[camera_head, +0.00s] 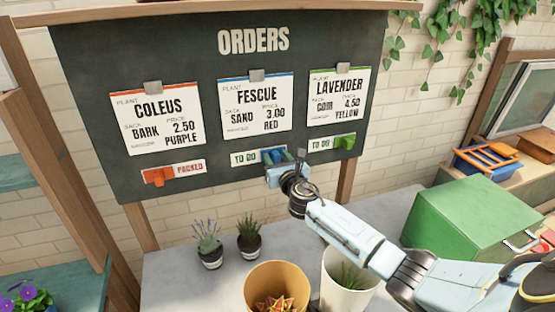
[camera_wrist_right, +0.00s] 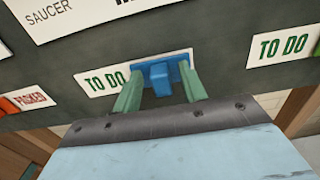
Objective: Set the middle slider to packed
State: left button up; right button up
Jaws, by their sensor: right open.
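The middle slider is a blue knob (camera_wrist_right: 163,76) on the strip under the Fescue card (camera_head: 256,104). Its label (camera_wrist_right: 107,79) reads "TO DO", and the knob sits at the right end of the strip. My right gripper (camera_wrist_right: 160,92) is open, with its two green fingers on either side of the blue knob. I cannot tell whether the fingers touch it. In the head view my right gripper (camera_head: 283,158) partly covers the knob. My left gripper is not in view.
On the orders board (camera_head: 210,60), the left slider (camera_head: 158,177) is orange and shows "PACKED". The right slider (camera_head: 344,142) is green and shows "TO DO". Below are potted plants (camera_head: 249,240), a tan pot (camera_head: 276,285), a white pot (camera_head: 337,285) and a green box (camera_head: 470,220).

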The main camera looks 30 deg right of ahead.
grip_shut()
jog(key=a, duration=0.3)
jog(key=w+a, duration=0.1)
jog(key=a, duration=0.1)
jog(key=w+a, duration=0.1)
jog(key=a, duration=0.2)
jog(key=shift+a, duration=0.35)
grip_release()
jog(key=shift+a, duration=0.1)
jog(key=p+v, duration=0.1)
jog(key=v, duration=1.2)
jog(key=shift+s, duration=0.2)
jog(key=shift+f, duration=0.15)
